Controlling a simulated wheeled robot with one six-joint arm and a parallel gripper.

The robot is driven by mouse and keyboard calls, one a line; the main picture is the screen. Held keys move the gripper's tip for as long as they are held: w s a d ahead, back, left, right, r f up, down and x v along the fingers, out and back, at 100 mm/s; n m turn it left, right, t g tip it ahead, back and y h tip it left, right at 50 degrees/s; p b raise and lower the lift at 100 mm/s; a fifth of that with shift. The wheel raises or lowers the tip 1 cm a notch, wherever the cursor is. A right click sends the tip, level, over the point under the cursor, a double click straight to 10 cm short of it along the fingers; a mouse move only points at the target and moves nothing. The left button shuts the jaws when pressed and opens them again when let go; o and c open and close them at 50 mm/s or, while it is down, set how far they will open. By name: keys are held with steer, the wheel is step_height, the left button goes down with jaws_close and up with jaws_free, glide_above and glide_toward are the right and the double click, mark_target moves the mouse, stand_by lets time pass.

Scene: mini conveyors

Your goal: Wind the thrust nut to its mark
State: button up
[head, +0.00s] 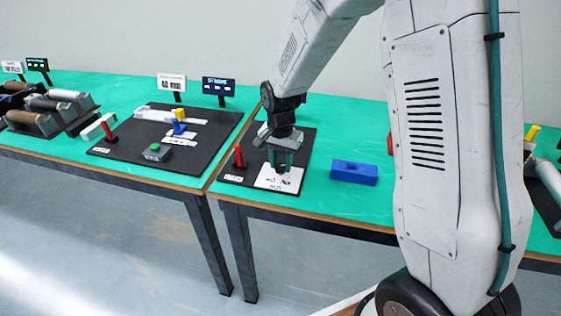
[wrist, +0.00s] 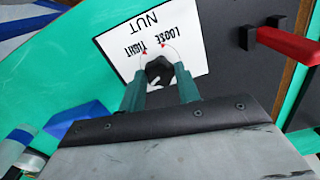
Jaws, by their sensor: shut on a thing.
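The thrust nut (wrist: 159,68) is a dark, many-sided piece on a white card (wrist: 195,35). The card reads NUT, LOOSE and TIGHT, with a thin arc and small red marks near the nut. My gripper (wrist: 160,80) is shut on the nut, one teal finger on each side. A small white patch shows at the nut's near side, partly hidden between the fingers. In the head view my gripper (head: 281,168) points down over the white card (head: 266,182) on a black board, and the nut is mostly hidden there.
A red lever (head: 239,157) stands left of the card on the same board; the wrist view shows it too (wrist: 290,45). A blue block (head: 354,172) lies to the right on the green table. Another black board with a green button (head: 155,147) is at the left.

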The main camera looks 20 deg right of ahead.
steer(key=n, duration=0.7)
steer(key=shift+w, duration=0.1)
steer(key=n, duration=0.6)
steer(key=shift+n, duration=0.4)
steer(key=n, duration=1.3)
steer(key=shift+r+n, duration=0.1)
steer(key=shift+n, duration=0.2)
steer(key=n, duration=1.1)
steer(key=shift+n, duration=2.1)
